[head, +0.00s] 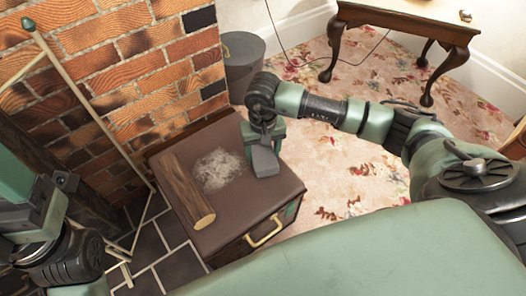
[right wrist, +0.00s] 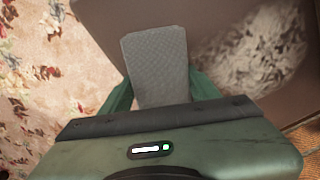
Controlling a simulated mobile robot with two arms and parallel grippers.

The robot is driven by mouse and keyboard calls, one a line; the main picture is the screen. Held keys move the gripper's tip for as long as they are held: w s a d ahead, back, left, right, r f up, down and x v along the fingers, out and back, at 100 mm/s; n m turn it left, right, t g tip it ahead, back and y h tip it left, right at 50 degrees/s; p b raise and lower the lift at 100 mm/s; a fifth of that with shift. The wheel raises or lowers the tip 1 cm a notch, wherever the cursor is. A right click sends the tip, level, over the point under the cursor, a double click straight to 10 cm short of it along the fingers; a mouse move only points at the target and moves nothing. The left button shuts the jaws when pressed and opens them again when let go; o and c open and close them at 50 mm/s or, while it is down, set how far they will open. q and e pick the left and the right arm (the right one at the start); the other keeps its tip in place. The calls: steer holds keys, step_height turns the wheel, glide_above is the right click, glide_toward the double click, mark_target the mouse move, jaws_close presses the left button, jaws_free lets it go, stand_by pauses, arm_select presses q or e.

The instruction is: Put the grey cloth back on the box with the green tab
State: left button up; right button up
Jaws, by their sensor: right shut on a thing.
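The brown box (head: 235,215) stands on the floor by the fireplace, with a brass handle (head: 263,231) and a small green tab (head: 290,212) on its front. My right gripper (head: 264,140) is shut on the grey cloth (head: 265,161), over the right part of the box top. In the right wrist view, the flat grey cloth (right wrist: 157,60) sticks out between the green fingers (right wrist: 160,92); I cannot tell whether it touches the lid. My left gripper (head: 62,215) is at the left edge; its fingers are not clear.
A wooden log (head: 187,190) and a whitish ash patch (head: 218,170) are on the box top, left of the cloth. A grey bin (head: 243,70) stands behind the box. A brick wall (head: 140,70) is at left and a wooden table (head: 420,22) at back right. Flowered carpet (head: 335,165) is clear.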

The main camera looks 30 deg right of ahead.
steer(key=o, duration=1.3)
